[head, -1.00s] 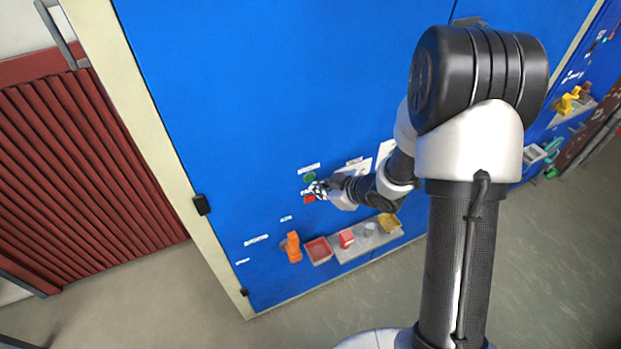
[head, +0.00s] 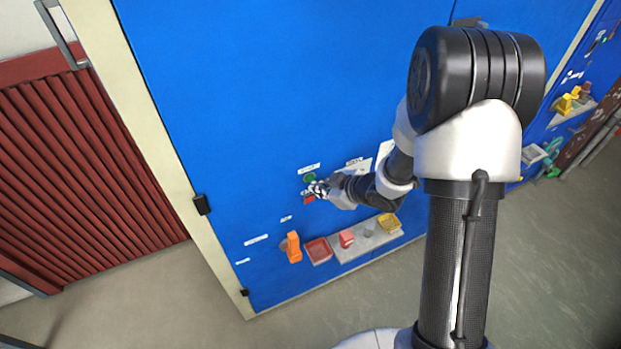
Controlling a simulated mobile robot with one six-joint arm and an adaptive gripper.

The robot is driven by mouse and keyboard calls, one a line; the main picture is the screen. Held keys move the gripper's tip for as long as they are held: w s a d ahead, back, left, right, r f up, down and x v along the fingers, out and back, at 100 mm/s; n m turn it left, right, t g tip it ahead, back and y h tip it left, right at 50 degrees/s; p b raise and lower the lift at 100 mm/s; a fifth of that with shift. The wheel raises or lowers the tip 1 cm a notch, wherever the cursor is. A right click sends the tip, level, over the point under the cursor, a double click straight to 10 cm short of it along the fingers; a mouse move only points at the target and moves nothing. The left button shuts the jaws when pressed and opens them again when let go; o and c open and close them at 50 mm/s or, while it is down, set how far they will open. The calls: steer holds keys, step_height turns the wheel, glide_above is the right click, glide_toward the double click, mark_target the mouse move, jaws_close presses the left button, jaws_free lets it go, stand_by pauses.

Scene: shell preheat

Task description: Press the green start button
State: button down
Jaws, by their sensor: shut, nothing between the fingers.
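The green start button (head: 309,179) is on the blue cabinet front, under a white label, in the head view. A red button (head: 308,198) sits just below it, partly hidden by my gripper. My gripper (head: 313,188) is shut and empty, with its tips in front of the panel between the green and red buttons. It overlaps the lower edge of the green button in the picture. I cannot tell whether the tips touch the panel or either button.
Below the buttons, a grey shelf (head: 353,251) carries small red and yellow bins. An orange object (head: 293,247) is mounted to its left. White labels dot the blue panel (head: 230,110). A red slatted shutter (head: 80,180) stands at the left. The floor in front is clear.

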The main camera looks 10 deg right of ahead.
steer(key=shift+w+a, duration=0.15)
steer(key=shift+w, duration=0.15)
steer(key=shift+w+a, duration=0.1)
steer(key=shift+w, duration=0.35)
stand_by(0.6)
steer(key=shift+s, duration=0.1)
steer(key=shift+s+d, duration=0.25)
steer(key=shift+s, duration=0.5)
steer(key=s, duration=0.1)
steer(key=s+d, duration=0.1)
steer(key=s, duration=0.2)
steer(key=shift+s+d, duration=0.25)
steer(key=shift+s, duration=0.15)
steer(key=shift+b, duration=0.3)
stand_by(0.4)
